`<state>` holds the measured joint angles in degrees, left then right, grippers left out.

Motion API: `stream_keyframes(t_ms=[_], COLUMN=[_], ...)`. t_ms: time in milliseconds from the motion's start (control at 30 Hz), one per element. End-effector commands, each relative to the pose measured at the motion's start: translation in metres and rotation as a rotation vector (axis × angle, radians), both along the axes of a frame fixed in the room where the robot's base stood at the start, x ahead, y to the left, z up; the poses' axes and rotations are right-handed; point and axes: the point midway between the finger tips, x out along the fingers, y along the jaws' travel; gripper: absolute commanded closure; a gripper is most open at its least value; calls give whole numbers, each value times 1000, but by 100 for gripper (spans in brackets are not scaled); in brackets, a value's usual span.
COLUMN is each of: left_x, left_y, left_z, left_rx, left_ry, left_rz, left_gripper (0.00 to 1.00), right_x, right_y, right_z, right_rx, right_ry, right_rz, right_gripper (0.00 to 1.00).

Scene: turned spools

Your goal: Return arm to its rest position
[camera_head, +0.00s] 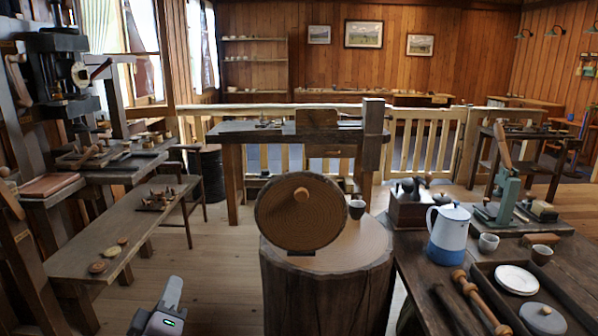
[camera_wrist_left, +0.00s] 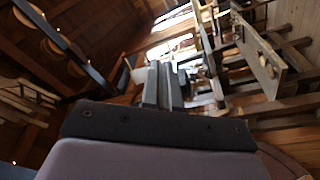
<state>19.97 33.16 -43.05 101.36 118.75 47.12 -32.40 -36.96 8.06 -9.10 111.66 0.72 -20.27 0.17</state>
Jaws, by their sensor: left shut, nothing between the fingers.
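My left gripper (camera_head: 172,290) shows at the bottom of the head view, left of the middle, with its fingers pointing up. It is over the wooden floor, between the low bench and the tree-stump block, and touches neither. In the left wrist view its two grey fingers (camera_wrist_left: 163,84) are side by side and shut, with nothing held. Most of the left arm is outside the head view. My right gripper is not in view.
A stump block (camera_head: 325,290) carries a round wooden disc (camera_head: 300,225) and a dark cup (camera_head: 356,208). A bench (camera_head: 110,230) stands left. A table on the right holds a blue-and-white pot (camera_head: 448,238) and a tray (camera_head: 500,318). Floor between bench and stump is clear.

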Motion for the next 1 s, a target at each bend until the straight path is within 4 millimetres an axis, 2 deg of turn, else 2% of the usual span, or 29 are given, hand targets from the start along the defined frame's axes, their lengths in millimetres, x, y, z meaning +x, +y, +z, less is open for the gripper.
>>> stream_keyframes(t_ms=[33,100,267,467,600,733,867,1000], left_x=[-1,-11,-33,-69,-99,-129,-161,-195], left_y=[15,4,-8,-26,-35,-35,-24,-1], left_z=[-1,-5,-13,-41,-74,-112,-154,-196], left_rx=[43,73,188,392,566,739,916,1102], left_ry=[-2,-30,-81,-89,-41,44,166,323], left_rz=[10,-36,-127,-269,-375,-463,-538,-595], left_gripper=[100,100,100,100,100,100,100,100], right_x=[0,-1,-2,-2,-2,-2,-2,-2], right_y=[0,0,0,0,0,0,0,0], right_z=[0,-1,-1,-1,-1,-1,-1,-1], right_rx=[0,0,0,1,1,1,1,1], right_ry=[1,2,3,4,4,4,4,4], right_rz=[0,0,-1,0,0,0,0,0], right_gripper=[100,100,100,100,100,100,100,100])
